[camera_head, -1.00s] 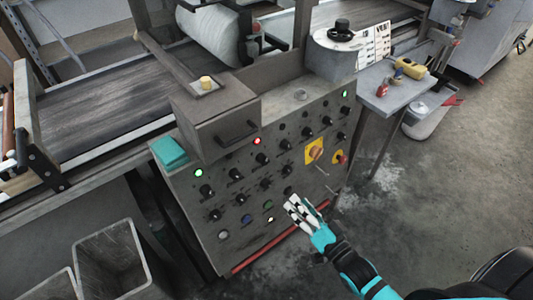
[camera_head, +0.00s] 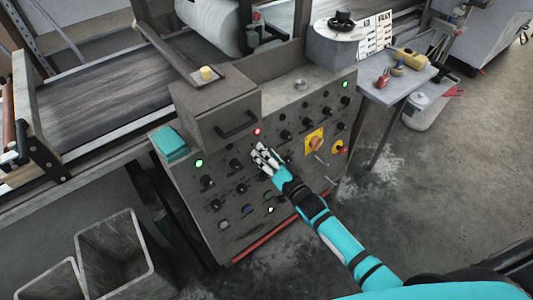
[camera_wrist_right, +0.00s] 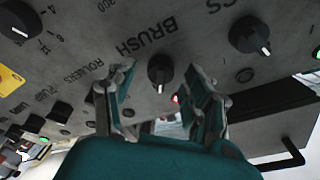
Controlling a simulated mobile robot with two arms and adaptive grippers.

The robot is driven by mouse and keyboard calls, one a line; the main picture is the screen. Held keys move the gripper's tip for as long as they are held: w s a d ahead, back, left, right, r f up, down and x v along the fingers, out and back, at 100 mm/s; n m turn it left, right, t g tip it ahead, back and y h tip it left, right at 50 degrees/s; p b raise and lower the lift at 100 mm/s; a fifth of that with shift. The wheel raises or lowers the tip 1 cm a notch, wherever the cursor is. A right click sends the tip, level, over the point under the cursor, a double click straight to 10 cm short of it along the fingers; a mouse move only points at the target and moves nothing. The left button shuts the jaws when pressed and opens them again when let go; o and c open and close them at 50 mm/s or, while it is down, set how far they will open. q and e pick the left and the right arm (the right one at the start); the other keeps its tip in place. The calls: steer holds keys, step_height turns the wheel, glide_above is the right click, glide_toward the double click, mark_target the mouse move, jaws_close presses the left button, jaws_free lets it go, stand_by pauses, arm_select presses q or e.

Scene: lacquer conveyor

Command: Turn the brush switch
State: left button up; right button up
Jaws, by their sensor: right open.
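The brush switch (camera_wrist_right: 160,70) is a black knob with a light pointer line, under the printed word BRUSH in the right wrist view. My right gripper (camera_wrist_right: 163,88) is open, with one finger on each side of the knob in that view. I cannot tell whether the fingers touch it. In the head view my right gripper (camera_head: 264,158) is at the upper middle of the grey control panel (camera_head: 235,190) and hides the knob there. My left gripper is not in view.
Other black knobs (camera_wrist_right: 249,34) sit close by on the panel. A yellow-plated switch (camera_head: 315,139) is to the right. A grey box with a handle (camera_head: 215,115) stands above the panel. A side table (camera_head: 395,95) holds tools.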

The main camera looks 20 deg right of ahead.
steer(key=shift+w, duration=0.1)
steer(key=shift+c, duration=0.3)
jaws_close()
steer(key=shift+n, duration=0.4)
steer(key=n+y, duration=0.1)
steer(key=n, duration=0.2)
steer(key=n+y, duration=0.1)
steer(key=n, duration=0.2)
steer(key=shift+d+n, duration=0.1)
steer(key=shift+n, duration=0.2)
steer(key=n+g+y, duration=0.1)
steer(key=n, duration=0.5)
steer(key=shift+w+r+n, duration=0.1)
steer(key=shift+n, duration=0.2)
steer(key=shift+o, duration=0.3)
jaws_free()
